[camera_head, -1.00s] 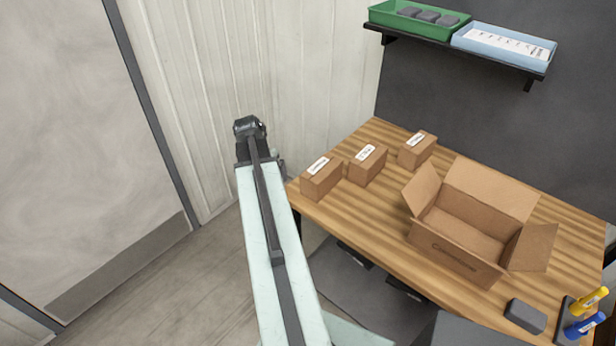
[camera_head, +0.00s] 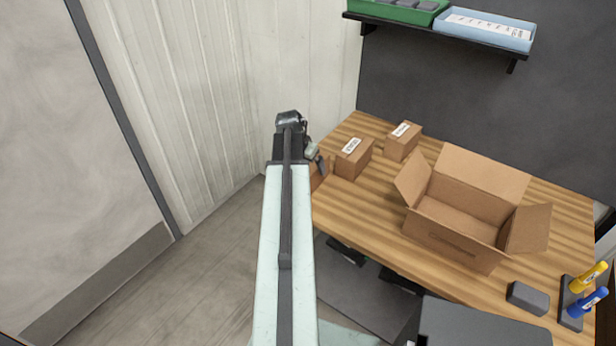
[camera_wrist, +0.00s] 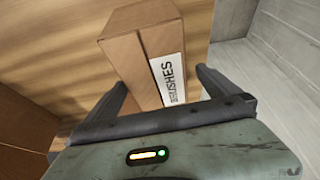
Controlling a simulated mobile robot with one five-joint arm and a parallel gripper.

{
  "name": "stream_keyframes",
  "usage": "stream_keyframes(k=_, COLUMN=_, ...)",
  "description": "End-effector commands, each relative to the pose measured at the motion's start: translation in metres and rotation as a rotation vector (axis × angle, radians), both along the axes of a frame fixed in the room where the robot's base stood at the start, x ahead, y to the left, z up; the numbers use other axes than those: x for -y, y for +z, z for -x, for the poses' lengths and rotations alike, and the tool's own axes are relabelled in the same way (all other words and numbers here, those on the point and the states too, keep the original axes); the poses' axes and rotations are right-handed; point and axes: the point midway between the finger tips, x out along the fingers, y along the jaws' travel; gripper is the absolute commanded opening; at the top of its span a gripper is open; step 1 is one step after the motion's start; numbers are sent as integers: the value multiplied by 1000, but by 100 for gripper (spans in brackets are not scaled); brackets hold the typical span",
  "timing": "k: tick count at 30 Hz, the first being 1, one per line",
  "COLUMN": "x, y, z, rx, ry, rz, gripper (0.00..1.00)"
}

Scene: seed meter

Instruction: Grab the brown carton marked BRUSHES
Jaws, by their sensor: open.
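The brown carton marked BRUSHES (camera_wrist: 133,68) lies ahead in the wrist view, its white label on the right side of the face. My gripper (camera_wrist: 160,92) is open, one finger to each side of the carton's near end. I cannot tell whether the fingers touch it. In the head view my arm hides most of this carton; a brown sliver (camera_head: 318,175) shows at the table's left edge beside my gripper (camera_head: 318,158).
Two more labelled cartons stand to the right, one nearer (camera_head: 353,160) and one farther (camera_head: 402,142). An open cardboard box (camera_head: 448,240) stands mid-table (camera_head: 375,215). A grey block (camera_head: 527,298) and yellow and blue tubes (camera_head: 590,290) are at the right. A shelf with trays (camera_head: 487,30) hangs above.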

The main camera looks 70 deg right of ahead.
Motion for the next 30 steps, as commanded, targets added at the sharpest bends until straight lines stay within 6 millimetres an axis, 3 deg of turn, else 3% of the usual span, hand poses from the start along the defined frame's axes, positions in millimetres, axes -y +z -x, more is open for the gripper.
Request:
stream_keyframes(k=6, x=14, y=-42, z=6, rx=0, ry=0, rz=0, gripper=100)
stream_keyframes(k=14, x=16, y=-41, z=6, rx=-1, ry=2, rz=0, gripper=100)
stream_keyframes(k=17, x=16, y=-41, z=6, rx=0, ry=2, rz=0, gripper=78)
stream_keyframes(k=25, x=15, y=-41, z=6, rx=0, ry=2, rz=0, gripper=4)
stream_keyframes(k=30, x=15, y=-41, z=6, rx=0, ry=3, rz=0, gripper=5)
